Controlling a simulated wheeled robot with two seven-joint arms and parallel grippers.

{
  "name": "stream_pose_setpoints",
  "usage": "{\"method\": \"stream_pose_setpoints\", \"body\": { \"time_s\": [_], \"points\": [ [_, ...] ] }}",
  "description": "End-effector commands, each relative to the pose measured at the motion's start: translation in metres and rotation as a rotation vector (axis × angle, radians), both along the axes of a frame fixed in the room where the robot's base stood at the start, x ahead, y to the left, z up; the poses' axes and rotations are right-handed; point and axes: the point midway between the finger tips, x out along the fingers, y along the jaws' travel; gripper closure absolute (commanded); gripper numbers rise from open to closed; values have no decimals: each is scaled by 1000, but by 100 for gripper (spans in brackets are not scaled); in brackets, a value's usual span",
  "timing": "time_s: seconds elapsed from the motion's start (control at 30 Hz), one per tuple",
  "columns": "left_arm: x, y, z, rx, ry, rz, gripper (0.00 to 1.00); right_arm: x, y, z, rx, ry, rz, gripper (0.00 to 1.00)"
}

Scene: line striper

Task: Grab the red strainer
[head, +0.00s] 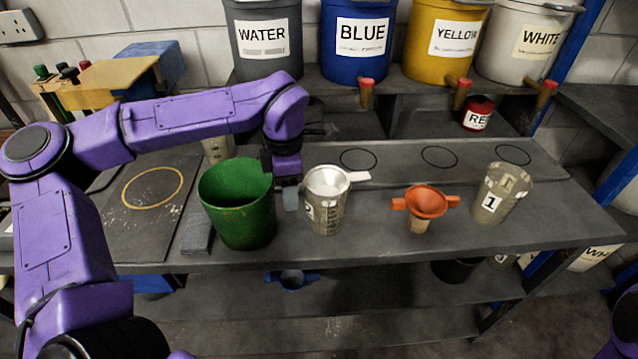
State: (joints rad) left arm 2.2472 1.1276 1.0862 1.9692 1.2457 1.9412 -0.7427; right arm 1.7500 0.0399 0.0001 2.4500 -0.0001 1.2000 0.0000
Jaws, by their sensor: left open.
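The red strainer (427,202), orange-red with a tab on each side, sits right of centre on the grey workbench. A small beige part shows beneath it; I cannot tell whether that is its own tip or a cup. My left gripper (284,188) is open and points down between the green bucket (237,215) and the clear cup marked 2 (326,215). It is well to the left of the strainer. Whether its fingers touch the bucket or cup I cannot tell. My right gripper is out of view.
A white strainer (327,181) sits in cup 2, its handle pointing right. A clear cup marked 1 (500,195) stands right of the red strainer. A small red tin (478,113) and labelled paint buckets (360,40) stand behind. The bench's front edge (400,256) is close.

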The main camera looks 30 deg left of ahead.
Motion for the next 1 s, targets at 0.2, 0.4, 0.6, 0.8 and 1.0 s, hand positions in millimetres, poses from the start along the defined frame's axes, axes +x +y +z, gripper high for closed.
{"method": "stream_pose_setpoints", "body": {
  "time_s": [0.2, 0.4, 0.6, 0.8, 1.0],
  "points": [
    [0, 0, 0, 0, 0, 0, 99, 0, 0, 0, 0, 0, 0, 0],
    [0, 0, 0, 0, 0, 0, 100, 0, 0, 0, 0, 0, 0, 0],
    [1, 0, 6, 2, -2, 1, 100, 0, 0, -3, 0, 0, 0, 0],
    [-3, -6, 38, 3, -7, -2, 100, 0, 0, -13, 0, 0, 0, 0],
    [-27, -38, 85, 4, -7, -3, 100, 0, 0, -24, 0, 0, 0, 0]
  ]
}}
